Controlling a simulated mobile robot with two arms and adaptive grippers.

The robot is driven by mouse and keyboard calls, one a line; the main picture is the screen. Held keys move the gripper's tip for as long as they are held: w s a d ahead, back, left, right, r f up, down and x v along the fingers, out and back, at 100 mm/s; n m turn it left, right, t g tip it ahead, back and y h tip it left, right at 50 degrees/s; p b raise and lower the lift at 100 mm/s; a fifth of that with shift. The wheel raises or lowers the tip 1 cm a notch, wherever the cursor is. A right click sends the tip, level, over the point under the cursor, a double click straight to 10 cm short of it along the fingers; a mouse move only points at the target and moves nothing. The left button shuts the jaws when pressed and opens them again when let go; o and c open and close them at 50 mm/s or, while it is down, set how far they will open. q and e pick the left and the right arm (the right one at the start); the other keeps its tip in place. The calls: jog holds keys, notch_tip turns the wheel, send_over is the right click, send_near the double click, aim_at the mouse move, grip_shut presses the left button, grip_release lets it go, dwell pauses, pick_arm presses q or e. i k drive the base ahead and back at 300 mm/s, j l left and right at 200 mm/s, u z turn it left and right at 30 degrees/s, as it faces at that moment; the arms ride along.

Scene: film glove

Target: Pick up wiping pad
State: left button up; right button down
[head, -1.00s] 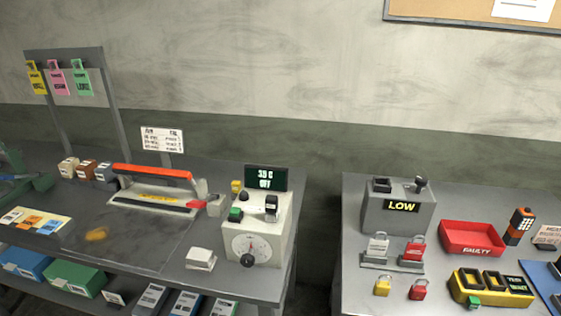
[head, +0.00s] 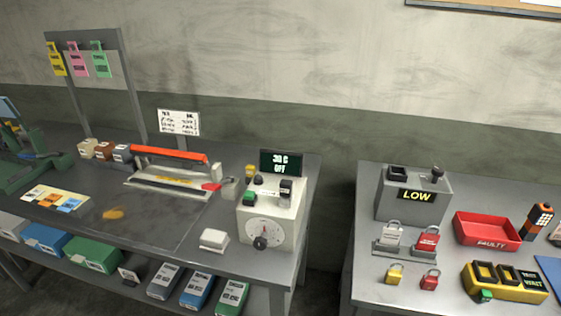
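A small white block (head: 214,239), which looks like the wiping pad, lies flat near the front edge of the left bench (head: 165,240). It sits just left of a cream control box (head: 268,222) with a dial and a dark display reading "30 C OFF". Nothing touches the pad and its top is clear. Neither of my grippers is in view.
A sealer with a red-orange bar (head: 168,155) stands behind the pad. An orange-yellow smear (head: 113,213) marks the bench to the left. Boxes sit on the shelf below. A gap separates the right bench, holding padlocks and a red tray (head: 487,230).

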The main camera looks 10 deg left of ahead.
aim_at(212, 240)
jog(key=u, duration=1.1)
